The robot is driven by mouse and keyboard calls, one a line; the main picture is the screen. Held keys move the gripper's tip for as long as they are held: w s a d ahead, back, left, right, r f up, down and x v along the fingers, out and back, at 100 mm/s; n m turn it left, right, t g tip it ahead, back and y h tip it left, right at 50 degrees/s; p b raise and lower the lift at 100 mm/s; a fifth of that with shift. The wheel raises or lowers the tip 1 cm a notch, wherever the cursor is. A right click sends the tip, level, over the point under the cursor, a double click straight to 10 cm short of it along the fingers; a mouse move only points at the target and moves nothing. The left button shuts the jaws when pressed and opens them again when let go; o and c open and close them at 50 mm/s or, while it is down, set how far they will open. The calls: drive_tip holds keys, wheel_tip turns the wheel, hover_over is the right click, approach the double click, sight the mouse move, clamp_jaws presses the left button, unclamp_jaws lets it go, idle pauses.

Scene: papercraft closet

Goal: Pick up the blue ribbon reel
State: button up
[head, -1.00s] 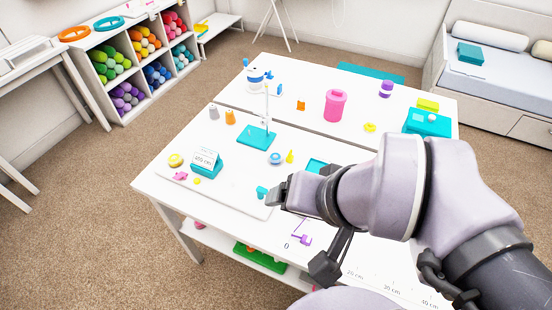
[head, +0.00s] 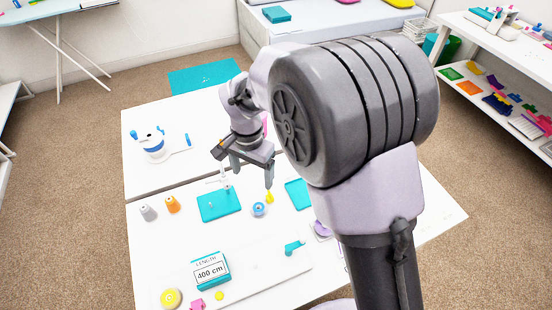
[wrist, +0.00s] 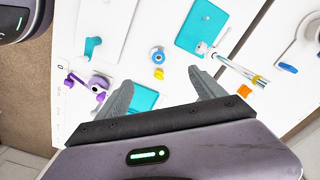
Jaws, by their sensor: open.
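The blue ribbon reel (head: 259,209) lies flat on the white table, a blue ring with a pale centre, between a teal base and a teal square. It also shows in the wrist view (wrist: 158,54), just beyond the fingertips and roughly midway between them. My gripper (head: 252,174) is open and empty, fingers pointing down, above the table and a little behind the reel in the head view. Both finger tips show in the wrist view (wrist: 160,81). A small yellow piece (wrist: 158,73) lies between the fingers and the reel.
A teal base (head: 218,206) with an upright rod stands left of the reel; the rod (wrist: 240,68) is near one finger in the wrist view. A teal square (head: 299,194) lies right. Orange (head: 172,204) and grey (head: 147,212) spools stand left. A length display (head: 210,270) is in front.

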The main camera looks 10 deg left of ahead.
drive_tip(key=b, duration=0.4)
hover_over(259, 205)
drive_tip(key=s, duration=0.1)
wheel_tip(259, 205, down, 12)
drive_tip(key=shift+a+f, duration=0.1)
drive_tip(key=shift+f, duration=0.1)
wheel_tip(259, 205, down, 6)
drive_tip(key=b, duration=0.3)
drive_tip(key=shift+r, duration=0.3)
drive_tip(key=c, duration=1.4)
